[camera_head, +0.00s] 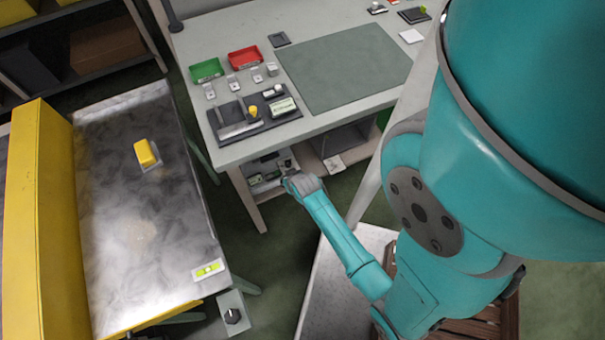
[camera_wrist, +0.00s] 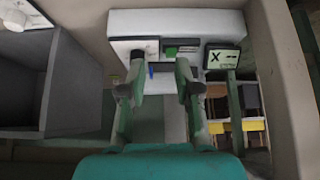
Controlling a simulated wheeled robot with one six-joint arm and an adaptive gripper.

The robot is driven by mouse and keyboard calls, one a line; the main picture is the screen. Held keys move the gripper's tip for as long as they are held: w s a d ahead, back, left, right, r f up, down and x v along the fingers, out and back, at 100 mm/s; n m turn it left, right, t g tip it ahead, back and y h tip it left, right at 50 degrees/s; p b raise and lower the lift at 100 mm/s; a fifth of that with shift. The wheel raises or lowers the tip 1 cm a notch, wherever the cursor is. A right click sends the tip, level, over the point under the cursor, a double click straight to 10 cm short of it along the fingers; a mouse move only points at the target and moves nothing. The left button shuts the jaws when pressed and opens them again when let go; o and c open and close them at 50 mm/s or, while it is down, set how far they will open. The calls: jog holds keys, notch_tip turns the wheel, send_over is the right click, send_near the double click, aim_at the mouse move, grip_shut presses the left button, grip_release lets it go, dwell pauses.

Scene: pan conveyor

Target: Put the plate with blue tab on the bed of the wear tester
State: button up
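My gripper (camera_wrist: 158,88) reaches in under the worktable. Its two fingers stand apart, with no object clearly held between them. A pale machine (camera_wrist: 210,22), which may be the wear tester, stands just beyond the fingertips. It has dark recesses and a small green part (camera_wrist: 171,51). A small blue piece (camera_wrist: 151,71), possibly the plate's blue tab, shows between the fingers near the left one. The plate's body cannot be made out, nor whether it rests on the bed. In the head view my gripper (camera_head: 291,181) is small beside the machine (camera_head: 262,174).
A small display (camera_wrist: 222,58) reading "X --" stands close right of the fingers. Coloured blocks (camera_wrist: 240,127) lie below it. A grey box (camera_wrist: 62,85) is at left. The worktable (camera_head: 225,158) is above, with green (camera_head: 206,70) and red (camera_head: 244,57) trays. A conveyor (camera_head: 160,215) carries a yellow block (camera_head: 146,154).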

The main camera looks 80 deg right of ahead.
jog(key=s+a+r+n+t, duration=0.25)
jog(key=a+r, duration=0.35)
jog(key=a, duration=0.3)
jog(key=s+a+r+n+t, duration=0.2)
jog(key=s+a+r+t, duration=0.15)
jog(key=a+r, duration=0.45)
jog(key=s+a+r+n+t+y, duration=0.1)
jog(key=s+a+r, duration=0.1)
jog(key=r, duration=0.5)
jog(key=s+a+r+n+t+y, duration=0.1)
jog(key=s+a+r+n+y, duration=0.1)
jog(key=r, duration=0.4)
jog(key=s+a+r+n+t+y, duration=0.2)
jog(key=s+a+r, duration=0.2)
jog(key=a+r, duration=0.2)
jog(key=shift+r, duration=0.8)
jog(key=shift+s, duration=0.1)
